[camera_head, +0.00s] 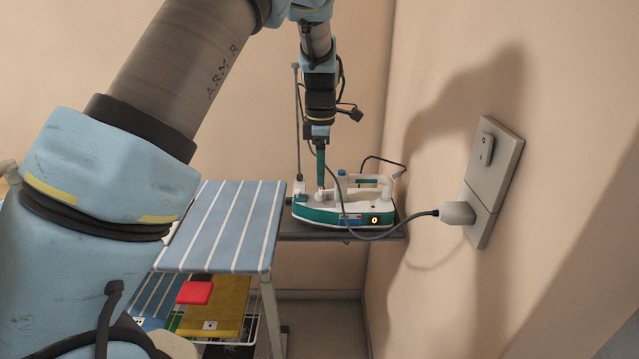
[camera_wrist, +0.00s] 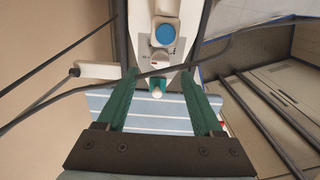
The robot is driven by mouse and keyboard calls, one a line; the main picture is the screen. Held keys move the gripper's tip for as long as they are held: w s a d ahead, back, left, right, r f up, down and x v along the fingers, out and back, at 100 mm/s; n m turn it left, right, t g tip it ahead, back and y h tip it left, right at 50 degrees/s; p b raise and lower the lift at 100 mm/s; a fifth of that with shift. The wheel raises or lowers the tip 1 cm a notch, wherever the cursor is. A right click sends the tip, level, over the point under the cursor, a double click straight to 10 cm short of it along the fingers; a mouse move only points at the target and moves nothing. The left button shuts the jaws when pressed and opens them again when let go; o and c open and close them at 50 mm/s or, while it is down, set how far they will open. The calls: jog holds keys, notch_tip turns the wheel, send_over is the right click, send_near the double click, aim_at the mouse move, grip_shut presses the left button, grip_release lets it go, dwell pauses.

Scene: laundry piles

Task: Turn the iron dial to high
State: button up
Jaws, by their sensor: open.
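The white and teal iron (camera_head: 325,213) rests on a dark shelf beside the ironing board. A blue round knob (camera_wrist: 165,33) sits on top of the iron, and it also shows in the head view (camera_head: 341,172). A small marked scale lies just below the knob in the wrist view; its marks are too small to read. A lit display (camera_head: 375,220) on the iron's side seems to show 0. My gripper (camera_wrist: 158,76) is open, its green fingers either side of the iron's narrow end and a small white nub (camera_wrist: 157,91). The knob lies beyond the fingertips.
A striped ironing board (camera_head: 222,225) stands left of the iron. The iron's grey cord runs to a plug (camera_head: 457,213) in the wall socket (camera_head: 487,165) at right, and the cord crosses near my fingers. Folded cloths (camera_head: 215,305) lie under the board. The wall is close on the right.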

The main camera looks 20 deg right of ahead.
aim_at(320, 191)
jog(key=shift+f+p, duration=0.65)
jog(key=shift+f, duration=2.15)
jog(key=shift+c, duration=0.2)
grip_shut()
